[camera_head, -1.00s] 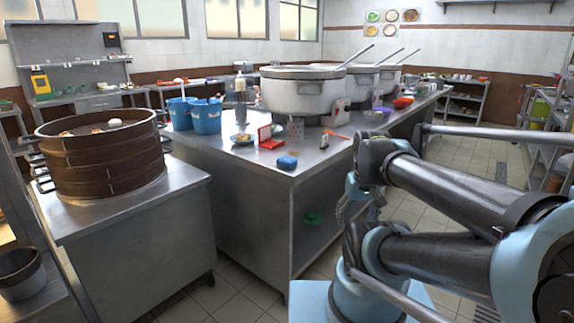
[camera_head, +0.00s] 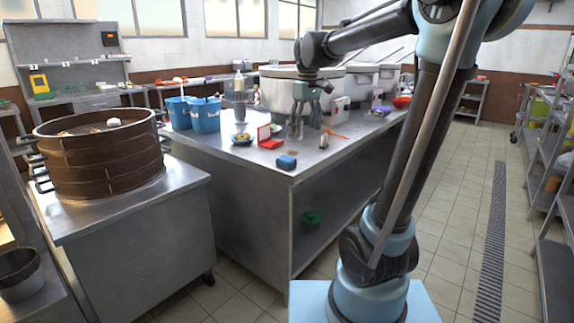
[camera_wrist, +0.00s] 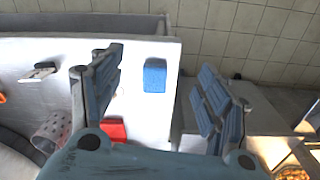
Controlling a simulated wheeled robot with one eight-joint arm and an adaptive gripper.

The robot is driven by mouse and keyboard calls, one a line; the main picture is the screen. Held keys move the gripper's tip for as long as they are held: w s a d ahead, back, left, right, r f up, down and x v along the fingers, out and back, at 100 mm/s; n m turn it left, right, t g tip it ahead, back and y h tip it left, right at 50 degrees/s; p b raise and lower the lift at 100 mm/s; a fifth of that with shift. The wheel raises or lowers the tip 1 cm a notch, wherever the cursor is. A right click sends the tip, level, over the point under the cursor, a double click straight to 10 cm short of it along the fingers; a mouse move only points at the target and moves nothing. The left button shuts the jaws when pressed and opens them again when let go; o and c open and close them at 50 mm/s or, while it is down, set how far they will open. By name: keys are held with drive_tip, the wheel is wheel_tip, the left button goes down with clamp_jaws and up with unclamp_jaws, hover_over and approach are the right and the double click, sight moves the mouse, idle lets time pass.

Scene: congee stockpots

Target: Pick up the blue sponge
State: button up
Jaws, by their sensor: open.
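The blue sponge (camera_head: 287,162) lies on the steel counter (camera_head: 262,176) near its front corner. In the wrist view the sponge (camera_wrist: 155,75) shows as a blue block on the bright counter top, ahead of and between my two fingers, with clear space on both sides. My gripper (camera_head: 299,130) points down above the counter, behind and slightly right of the sponge in the head view. In the wrist view its fingers (camera_wrist: 158,95) are spread wide with nothing between them. The sponge is fully visible and apart from the fingers.
A red box (camera_head: 269,137) stands close behind the sponge. Blue buckets (camera_head: 206,115), a perforated holder (camera_wrist: 55,132) and large stockpots (camera_head: 284,92) stand farther back. A bamboo steamer (camera_head: 100,160) is on the left table. Counter around the sponge is mostly clear.

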drive_tip(key=w+a+r+n, duration=0.2)
drive_tip(key=w+a, duration=0.4)
hover_over(286, 158)
drive_tip(key=f, duration=1.2)
drive_tip(key=shift+s, duration=0.2)
drive_tip(key=shift+w+f, duration=0.2)
drive_tip(key=shift+f, duration=2.4)
drive_tip(key=shift+c, duration=0.5)
drive_tip(key=c, duration=1)
